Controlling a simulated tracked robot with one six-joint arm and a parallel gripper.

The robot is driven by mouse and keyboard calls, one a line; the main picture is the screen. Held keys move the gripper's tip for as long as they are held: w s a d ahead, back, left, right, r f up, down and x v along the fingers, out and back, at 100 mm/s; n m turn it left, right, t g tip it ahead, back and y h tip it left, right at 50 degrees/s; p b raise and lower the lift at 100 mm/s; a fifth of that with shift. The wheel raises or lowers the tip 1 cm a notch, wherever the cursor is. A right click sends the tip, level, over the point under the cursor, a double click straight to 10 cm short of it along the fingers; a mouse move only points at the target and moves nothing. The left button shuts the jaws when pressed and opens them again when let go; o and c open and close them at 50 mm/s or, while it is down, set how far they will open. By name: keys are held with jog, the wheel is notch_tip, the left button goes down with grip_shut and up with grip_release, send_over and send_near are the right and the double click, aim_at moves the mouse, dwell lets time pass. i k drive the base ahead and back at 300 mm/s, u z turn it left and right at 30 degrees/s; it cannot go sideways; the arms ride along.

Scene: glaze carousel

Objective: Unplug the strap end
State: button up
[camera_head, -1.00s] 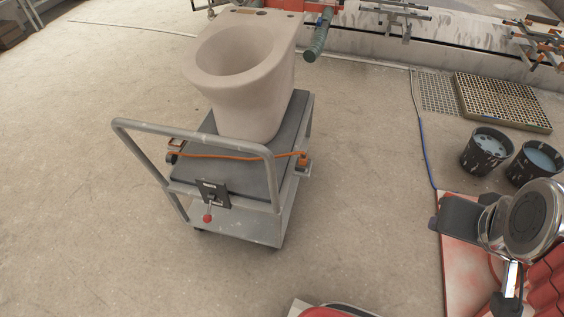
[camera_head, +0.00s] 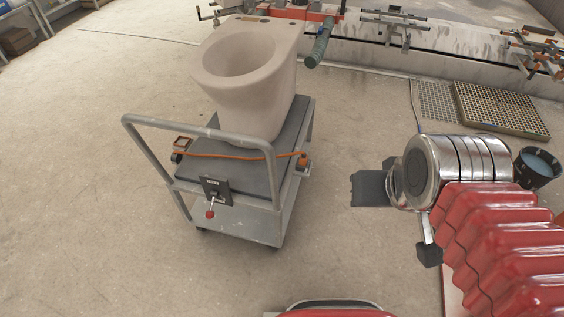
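An orange strap (camera_head: 235,155) runs across the grey top deck of a cart (camera_head: 225,178), in front of a beige toilet bowl (camera_head: 246,85). Its right end, an orange plug (camera_head: 302,160), sits at a small metal fitting on the cart's right edge. Its left end meets a square bracket (camera_head: 181,147) on the left edge. Whether the plug is fully seated is too small to tell. My gripper (camera_head: 400,222) is to the right of the cart, above the floor. Its dark fingers are spread apart with nothing between them, well clear of the strap.
The cart's grey handle (camera_head: 198,132) arches in front of the strap. A black plate with a red-knobbed lever (camera_head: 210,214) is on the near edge. A bucket (camera_head: 536,168) and gratings (camera_head: 505,107) are at right. Bare floor lies between cart and gripper.

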aim_at(303, 160)
jog(key=u, duration=0.7)
jog(key=i, duration=1)
jog(key=u, duration=0.05)
